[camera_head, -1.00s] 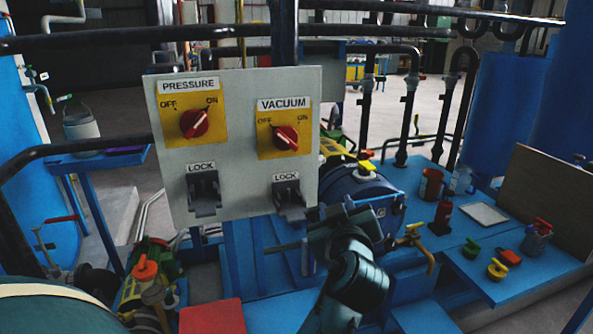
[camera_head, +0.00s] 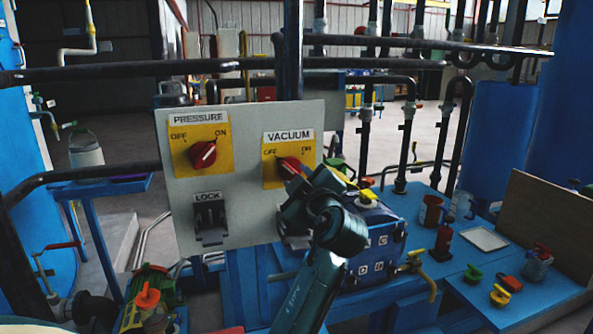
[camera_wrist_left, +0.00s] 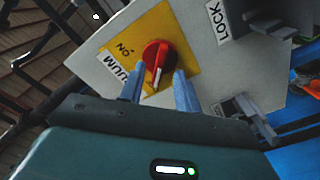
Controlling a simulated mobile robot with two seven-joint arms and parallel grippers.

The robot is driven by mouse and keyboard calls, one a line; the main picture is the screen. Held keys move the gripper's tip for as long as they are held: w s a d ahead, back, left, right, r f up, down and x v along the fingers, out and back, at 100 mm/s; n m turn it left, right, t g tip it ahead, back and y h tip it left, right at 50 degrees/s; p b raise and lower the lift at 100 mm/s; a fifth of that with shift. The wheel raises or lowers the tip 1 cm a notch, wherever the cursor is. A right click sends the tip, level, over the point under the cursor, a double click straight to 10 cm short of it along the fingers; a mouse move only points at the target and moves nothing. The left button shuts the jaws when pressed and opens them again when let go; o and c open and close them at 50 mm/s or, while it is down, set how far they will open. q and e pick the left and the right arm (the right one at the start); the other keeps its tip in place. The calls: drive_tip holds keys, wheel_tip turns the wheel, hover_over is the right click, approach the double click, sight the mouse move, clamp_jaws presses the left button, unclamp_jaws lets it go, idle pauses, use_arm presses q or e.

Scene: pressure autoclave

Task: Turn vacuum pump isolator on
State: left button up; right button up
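The vacuum isolator is a red rotary knob (camera_head: 289,164) on a yellow plate marked OFF and ON, on the right of a grey panel (camera_head: 250,205). Its white pointer line tilts toward OFF in the head view. In the left wrist view the red knob (camera_wrist_left: 157,56) sits just ahead of my left gripper (camera_wrist_left: 159,82). The two fingers are apart, one toward each side of the knob, with a gap between them. I cannot tell whether either touches it. In the head view my left gripper (camera_head: 298,184) covers the knob's lower right. My right gripper is out of view.
The pressure knob (camera_head: 203,154), pointing toward ON, is at the panel's left. Grey lock brackets (camera_head: 210,222) jut out below the knobs. A dark horizontal pipe (camera_head: 130,70) runs above the panel. A blue bench (camera_head: 455,262) with several small items is at right.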

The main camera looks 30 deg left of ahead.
use_arm(q)
drive_tip(key=shift+x, duration=1)
clamp_jaws()
